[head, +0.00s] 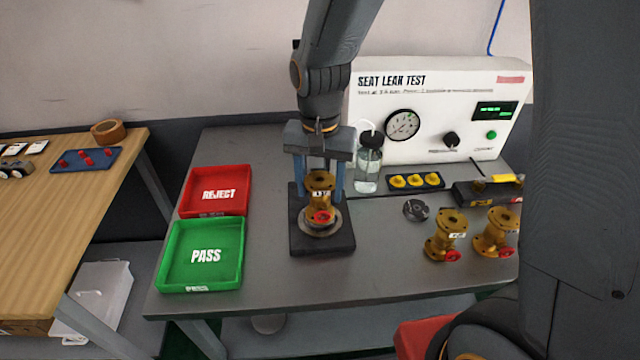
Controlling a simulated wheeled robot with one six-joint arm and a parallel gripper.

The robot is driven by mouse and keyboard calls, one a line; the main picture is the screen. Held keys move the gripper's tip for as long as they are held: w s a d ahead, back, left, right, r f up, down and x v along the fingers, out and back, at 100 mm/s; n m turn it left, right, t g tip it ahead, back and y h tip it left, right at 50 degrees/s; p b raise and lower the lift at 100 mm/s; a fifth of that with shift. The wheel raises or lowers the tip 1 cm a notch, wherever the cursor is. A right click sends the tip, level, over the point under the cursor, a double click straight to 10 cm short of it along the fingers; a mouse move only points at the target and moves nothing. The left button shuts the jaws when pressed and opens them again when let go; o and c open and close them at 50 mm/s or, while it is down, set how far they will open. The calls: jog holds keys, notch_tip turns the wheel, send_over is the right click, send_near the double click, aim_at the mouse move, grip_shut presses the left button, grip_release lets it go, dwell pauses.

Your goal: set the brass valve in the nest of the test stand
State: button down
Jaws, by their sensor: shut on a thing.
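A brass valve (319,190) with a red handwheel and a small white label stands upright at the nest. My gripper (321,178) is above and around it, pointing down, with its two blue fingers at either side of the valve's upper part, shut on it. The nest is a round grey seat (334,229) on the black base of the test stand (330,245). The valve's lower end is at the seat; I cannot tell whether it is fully seated.
Two more brass valves (446,238) (494,232) stand at the right. Left are a red REJECT tray (190,210) and a green PASS tray (166,255). Behind stand a bottle (368,170), a yellow-part tray (443,181) and the leak test panel (425,115). A dark round part (416,209) lies between.

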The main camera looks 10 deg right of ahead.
jog(key=c, duration=0.7)
grip_release()
jog(key=shift+c, duration=0.2)
notch_tip(320, 180, up, 12)
jog(key=b, duration=0.1)
jog(key=shift+b, duration=0.4)
jog(key=shift+r, duration=0.1)
